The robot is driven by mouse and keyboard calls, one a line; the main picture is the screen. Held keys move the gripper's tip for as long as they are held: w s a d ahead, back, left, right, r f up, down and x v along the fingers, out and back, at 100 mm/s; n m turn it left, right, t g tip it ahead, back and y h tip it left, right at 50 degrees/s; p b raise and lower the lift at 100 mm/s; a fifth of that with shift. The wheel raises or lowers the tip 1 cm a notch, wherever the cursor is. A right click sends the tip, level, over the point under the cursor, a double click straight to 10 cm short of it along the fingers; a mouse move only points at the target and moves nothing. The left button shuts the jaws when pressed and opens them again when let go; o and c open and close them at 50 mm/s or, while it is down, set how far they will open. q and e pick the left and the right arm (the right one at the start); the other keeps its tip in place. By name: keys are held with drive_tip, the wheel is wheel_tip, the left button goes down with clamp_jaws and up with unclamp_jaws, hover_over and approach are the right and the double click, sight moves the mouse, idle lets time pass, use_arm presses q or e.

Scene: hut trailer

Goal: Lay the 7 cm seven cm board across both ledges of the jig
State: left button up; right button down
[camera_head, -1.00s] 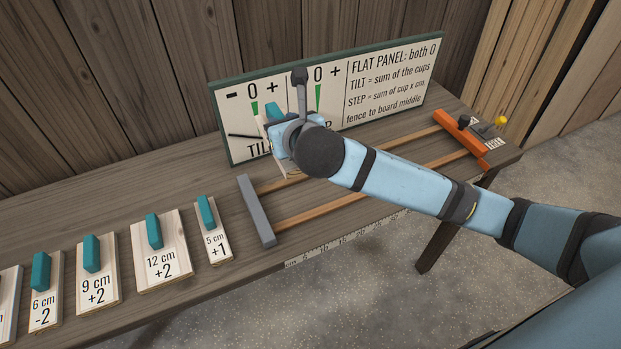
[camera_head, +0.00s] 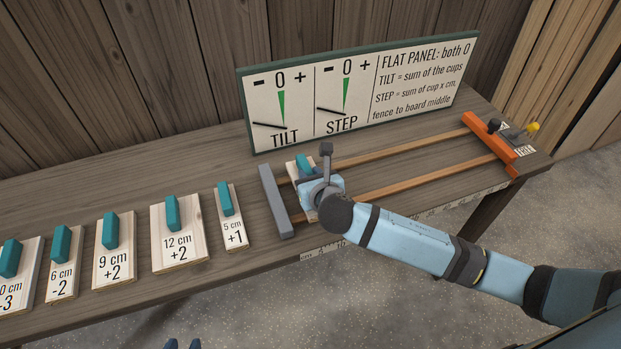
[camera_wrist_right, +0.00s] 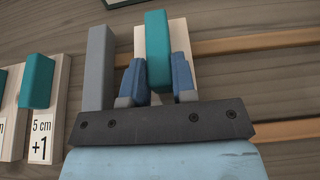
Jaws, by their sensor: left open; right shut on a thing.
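My right gripper (camera_head: 306,178) is shut on the teal handle (camera_head: 303,163) of a pale wooden board (camera_head: 292,171). The wrist view shows the two blue fingers (camera_wrist_right: 158,85) either side of the handle, with the board (camera_wrist_right: 179,35) beneath. The board's label is hidden, so its width cannot be read. It is at the left end of the jig, beside the grey fence (camera_head: 276,203), over the two wooden ledges (camera_head: 400,150). Whether it touches fence or ledges is unclear. My left gripper (camera_head: 183,345) is open and empty; only its fingertips show at the bottom edge.
Several labelled boards with teal handles stand to the left, including the 5 cm +1 board (camera_head: 233,228) and the 12 cm +2 board (camera_head: 180,240). An orange end bar (camera_head: 490,137) closes the jig's right end. The TILT and STEP panel (camera_head: 360,90) stands behind.

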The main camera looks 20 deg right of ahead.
drive_tip(key=shift+f, duration=0.25)
drive_tip(key=c, duration=0.9)
unclamp_jaws()
drive_tip(key=shift+f, duration=0.1)
drive_tip(key=shift+s+r, duration=0.25)
drive_tip(key=v, duration=1.1)
drive_tip(key=shift+s, duration=0.25)
